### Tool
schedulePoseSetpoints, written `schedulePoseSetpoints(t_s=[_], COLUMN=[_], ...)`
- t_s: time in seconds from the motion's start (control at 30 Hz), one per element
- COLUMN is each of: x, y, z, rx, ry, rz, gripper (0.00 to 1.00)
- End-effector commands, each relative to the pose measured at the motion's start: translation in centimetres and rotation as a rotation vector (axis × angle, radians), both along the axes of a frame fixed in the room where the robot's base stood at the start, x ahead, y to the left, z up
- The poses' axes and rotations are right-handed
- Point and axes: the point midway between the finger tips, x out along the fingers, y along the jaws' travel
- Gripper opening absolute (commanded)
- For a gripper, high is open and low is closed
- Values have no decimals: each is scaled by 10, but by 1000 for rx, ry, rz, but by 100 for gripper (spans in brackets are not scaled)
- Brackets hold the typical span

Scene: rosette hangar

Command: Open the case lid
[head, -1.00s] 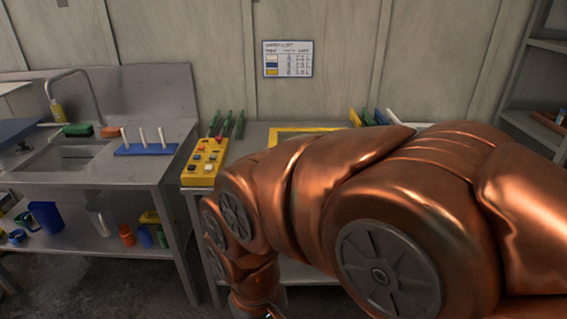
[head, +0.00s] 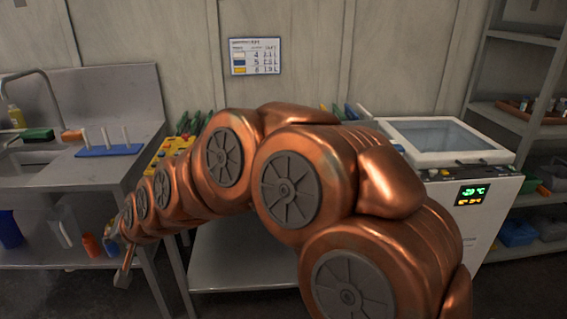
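A white case (head: 470,215) with a lit display stands at the right in the head view. Its lid (head: 443,139), a white frame around a greyish glass pane, lies on top and looks closed. A dark strip with small fittings runs along the front edge below it. My copper arm crosses the middle and hides the case's left side. My gripper (head: 123,279) shows only as a small tip low at the left, well away from the case. Its fingers are too small to tell apart, and I see nothing held.
A sink counter (head: 105,175) with a blue pegged block (head: 110,151) is at the left. Shelves (head: 545,128) stand right of the case. A chart (head: 255,56) hangs on the wall.

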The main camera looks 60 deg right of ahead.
Motion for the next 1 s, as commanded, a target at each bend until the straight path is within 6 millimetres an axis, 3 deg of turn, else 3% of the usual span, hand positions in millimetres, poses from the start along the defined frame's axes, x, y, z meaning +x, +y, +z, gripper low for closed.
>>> schedulePoseSetpoints(t_s=[0.03, 0.2, 0.3, 0.43, 0.57, 0.7, 0.83, 1.0], x=[16, 57, 70, 70, 51, 13, -30, -71], y=[-17, -88, -138, -210, -283, -357, -407, -443], z=[-8, 3, 8, 10, 9, -1, -8, -17], rx=[30, 124, 172, 219, 245, 246, 224, 189], ry=[-55, -276, -406, -577, -751, -933, -1083, -1204], rz=[-69, -321, -477, -683, -890, -1107, -1269, -1396], gripper=[39, 39, 39, 39, 39, 39, 39, 39])
